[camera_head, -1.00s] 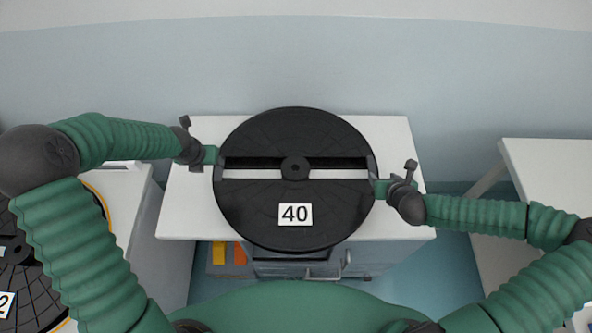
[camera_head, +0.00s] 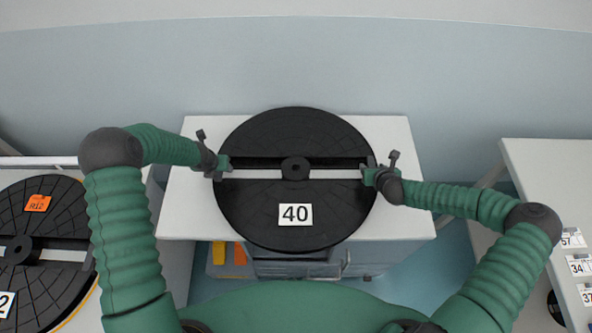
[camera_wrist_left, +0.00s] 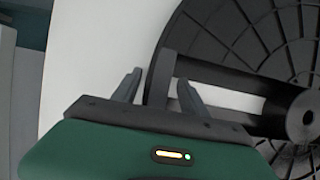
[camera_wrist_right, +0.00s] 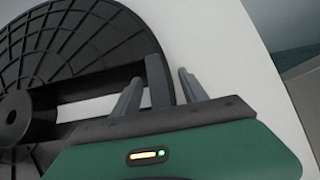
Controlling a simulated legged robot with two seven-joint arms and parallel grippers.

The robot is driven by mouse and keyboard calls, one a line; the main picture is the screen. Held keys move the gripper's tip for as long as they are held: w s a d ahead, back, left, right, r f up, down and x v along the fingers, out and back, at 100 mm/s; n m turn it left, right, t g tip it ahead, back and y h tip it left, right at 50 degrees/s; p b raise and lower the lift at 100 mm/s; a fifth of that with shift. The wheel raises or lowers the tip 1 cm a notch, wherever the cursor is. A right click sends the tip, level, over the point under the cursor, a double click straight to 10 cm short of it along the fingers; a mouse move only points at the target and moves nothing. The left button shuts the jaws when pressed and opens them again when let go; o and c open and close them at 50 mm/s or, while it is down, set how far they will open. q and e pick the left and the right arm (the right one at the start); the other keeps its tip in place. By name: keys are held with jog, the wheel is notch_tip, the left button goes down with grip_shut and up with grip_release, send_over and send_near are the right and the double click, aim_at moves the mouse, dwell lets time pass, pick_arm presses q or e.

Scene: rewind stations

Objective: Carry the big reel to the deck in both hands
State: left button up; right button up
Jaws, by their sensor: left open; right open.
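The big reel (camera_head: 295,225) is a black disc with a white "40" label, a central hub and a slot across it. It lies flat on a white table (camera_head: 395,225). My left gripper (camera_head: 220,167) is at the left end of the slot. In the left wrist view its open fingers (camera_wrist_left: 158,82) stand on either side of an upright black piece at the reel's edge. My right gripper (camera_head: 370,175) is at the right end. In the right wrist view its open fingers (camera_wrist_right: 160,82) likewise straddle an upright black piece. I cannot tell which surface is the deck.
Another black reel (camera_head: 45,205) with an orange tag lies on a white surface at the left. A white table (camera_head: 540,170) with numbered cards (camera_head: 580,266) stands at the right. Drawers and yellow and orange items (camera_head: 228,253) show below the middle table. A wall is behind.

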pick_arm(q)
grip_shut()
pick_arm(e)
grip_shut()
pick_arm(q)
jog(key=shift+w+a, duration=0.1)
dwell(0.9)
